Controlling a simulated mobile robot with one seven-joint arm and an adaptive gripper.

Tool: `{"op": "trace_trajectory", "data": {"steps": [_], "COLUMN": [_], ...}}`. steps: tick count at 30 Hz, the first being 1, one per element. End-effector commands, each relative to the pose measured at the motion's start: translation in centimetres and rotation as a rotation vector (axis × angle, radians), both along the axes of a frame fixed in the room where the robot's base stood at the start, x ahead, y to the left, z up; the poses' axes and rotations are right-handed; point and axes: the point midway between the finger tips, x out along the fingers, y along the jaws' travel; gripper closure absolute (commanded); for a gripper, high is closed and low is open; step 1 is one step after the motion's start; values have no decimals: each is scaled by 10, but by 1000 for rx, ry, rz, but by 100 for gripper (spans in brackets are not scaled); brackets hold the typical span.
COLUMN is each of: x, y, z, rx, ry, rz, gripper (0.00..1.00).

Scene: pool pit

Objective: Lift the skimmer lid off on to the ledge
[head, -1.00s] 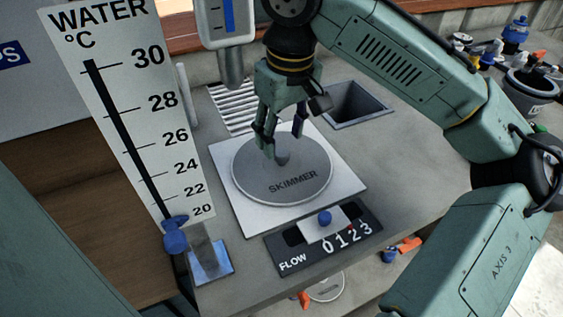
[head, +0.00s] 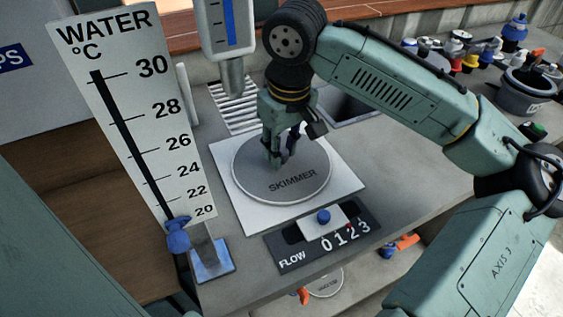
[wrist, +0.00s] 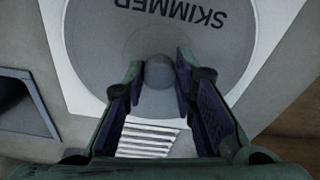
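The skimmer lid (head: 255,187) is a round grey disc marked SKIMMER, lying flat in a white square plate (head: 335,195) on the grey ledge (head: 405,170). It also shows in the wrist view (wrist: 215,50). My gripper (head: 281,160) is low over the middle of the lid. In the head view the fingers hide most of the knob.
A water temperature board (head: 125,100) stands at the left. A flow slider panel (head: 352,240) is in front of the lid. A white slatted grille (head: 232,105) and a dark square recess (head: 345,108) lie behind. Bottles and a grey bucket (head: 527,92) are at the back right.

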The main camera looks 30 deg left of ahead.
Motion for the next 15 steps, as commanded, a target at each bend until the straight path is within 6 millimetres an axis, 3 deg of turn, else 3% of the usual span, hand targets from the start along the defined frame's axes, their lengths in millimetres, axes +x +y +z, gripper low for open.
{"op": "trace_trajectory", "data": {"steps": [10, 15], "x": [0, 0], "y": [0, 0], "z": [0, 0], "rx": [0, 0], "ry": [0, 0], "rz": [0, 0], "gripper": [100, 100]}}
